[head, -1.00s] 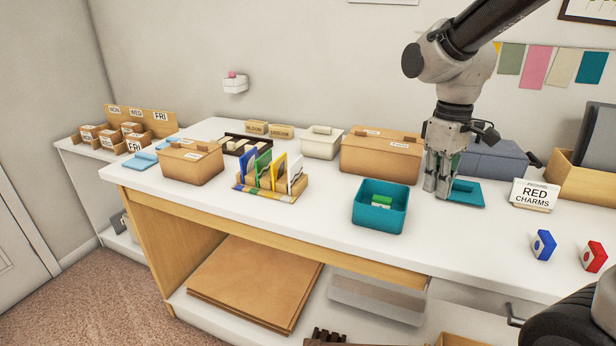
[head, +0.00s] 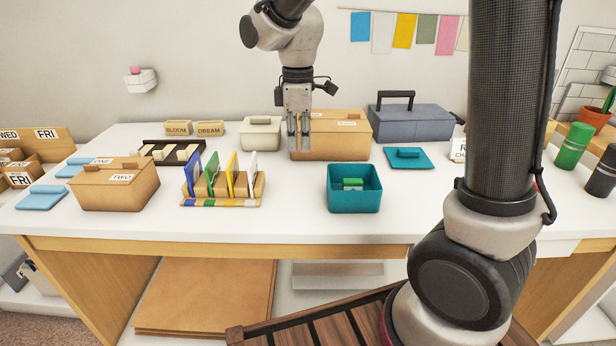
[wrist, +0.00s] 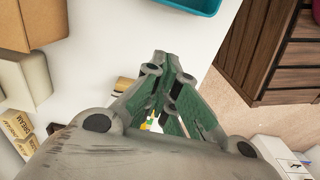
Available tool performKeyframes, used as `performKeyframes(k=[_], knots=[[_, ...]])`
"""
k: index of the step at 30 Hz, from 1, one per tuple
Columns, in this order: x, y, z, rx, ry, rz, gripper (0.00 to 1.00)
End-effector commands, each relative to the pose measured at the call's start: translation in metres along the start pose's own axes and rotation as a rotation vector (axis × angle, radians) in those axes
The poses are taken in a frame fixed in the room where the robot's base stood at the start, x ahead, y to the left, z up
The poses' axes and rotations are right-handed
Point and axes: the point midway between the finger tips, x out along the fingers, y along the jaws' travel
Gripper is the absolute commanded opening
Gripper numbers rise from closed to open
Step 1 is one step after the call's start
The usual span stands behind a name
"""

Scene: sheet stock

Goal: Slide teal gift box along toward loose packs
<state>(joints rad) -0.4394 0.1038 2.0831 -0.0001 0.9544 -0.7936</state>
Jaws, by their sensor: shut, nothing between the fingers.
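The teal gift box (head: 354,202) stands open on the white table with a green pack (head: 352,184) inside. Its teal lid (head: 409,158) lies flat behind it to the right. A corner of the box shows at the top of the wrist view (wrist: 192,4). My gripper (head: 299,157) is shut and empty, behind and left of the box, in front of a large brown box. It does not touch the teal box. Its fingers (wrist: 160,60) are close together in the wrist view. No loose packs show now; my arm covers the table's right part.
A rack of coloured cards (head: 222,190) stands left of the teal box. The large brown box (head: 340,135) and a grey toolbox (head: 412,122) stand at the back. A lidded brown box (head: 114,184) is at the left. The white tabletop (head: 300,222) is clear in front.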

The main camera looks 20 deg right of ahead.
Motion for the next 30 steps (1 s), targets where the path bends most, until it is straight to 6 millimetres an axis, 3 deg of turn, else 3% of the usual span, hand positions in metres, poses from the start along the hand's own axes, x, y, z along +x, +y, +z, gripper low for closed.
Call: performKeyframes(k=[8, 21, 24, 30], knots=[[0.017, -0.001, 0.000, -0.035, -0.003, -0.003, 0.00], [0.104, -0.001, 0.003, -0.032, -0.002, -0.002, 0.00], [0.101, 0.001, 0.021, -0.029, 0.000, 0.000, 0.00], [0.101, 0.001, 0.037, -0.031, 0.000, 0.000, 0.00]])
